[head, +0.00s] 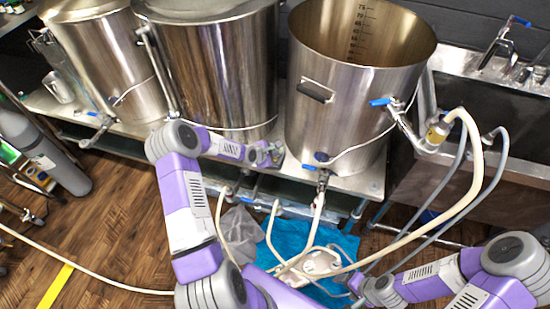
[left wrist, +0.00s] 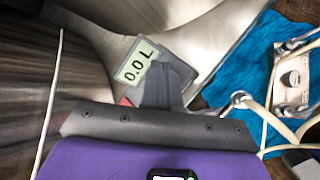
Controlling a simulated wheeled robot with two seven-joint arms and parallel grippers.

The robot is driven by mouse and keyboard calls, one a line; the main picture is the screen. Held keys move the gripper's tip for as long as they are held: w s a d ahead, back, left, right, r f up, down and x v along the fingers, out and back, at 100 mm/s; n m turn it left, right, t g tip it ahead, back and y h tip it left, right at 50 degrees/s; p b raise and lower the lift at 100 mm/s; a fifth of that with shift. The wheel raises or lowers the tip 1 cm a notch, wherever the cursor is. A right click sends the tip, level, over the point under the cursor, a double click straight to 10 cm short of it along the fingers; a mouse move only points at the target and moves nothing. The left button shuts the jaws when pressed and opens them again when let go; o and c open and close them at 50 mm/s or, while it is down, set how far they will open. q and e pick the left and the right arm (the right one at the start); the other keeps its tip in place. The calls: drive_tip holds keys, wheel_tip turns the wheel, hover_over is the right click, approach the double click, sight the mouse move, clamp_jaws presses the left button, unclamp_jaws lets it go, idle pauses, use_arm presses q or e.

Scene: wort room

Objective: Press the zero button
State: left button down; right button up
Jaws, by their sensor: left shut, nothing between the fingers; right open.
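In the left wrist view a display (left wrist: 142,62) reads "0.0 L". It sits on a metallic panel beside the steel vessel. A small red patch (left wrist: 125,101) shows just below it, beside my fingers; it may be the zero button, mostly hidden by the gripper. My left gripper (left wrist: 172,80) is shut and empty, its tips overlapping the display's right lower edge. I cannot tell whether it touches. In the head view my left gripper (head: 272,155) is at the bench edge between two vessels; the display does not show there. My right gripper (head: 366,290) is open, low over the hoses.
An open steel kettle (head: 335,110) with blue-handled valves stands right of my left gripper. A lidded vessel (head: 215,70) stands behind it. Hoses (head: 468,190) loop from the kettle to a pump (head: 322,262) on a blue mat (head: 285,240). A sink (head: 470,90) is at right.

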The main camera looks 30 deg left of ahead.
use_arm(q)
drive_tip(key=shift+r+p, duration=1.85)
drive_tip(key=shift+r, duration=0.7)
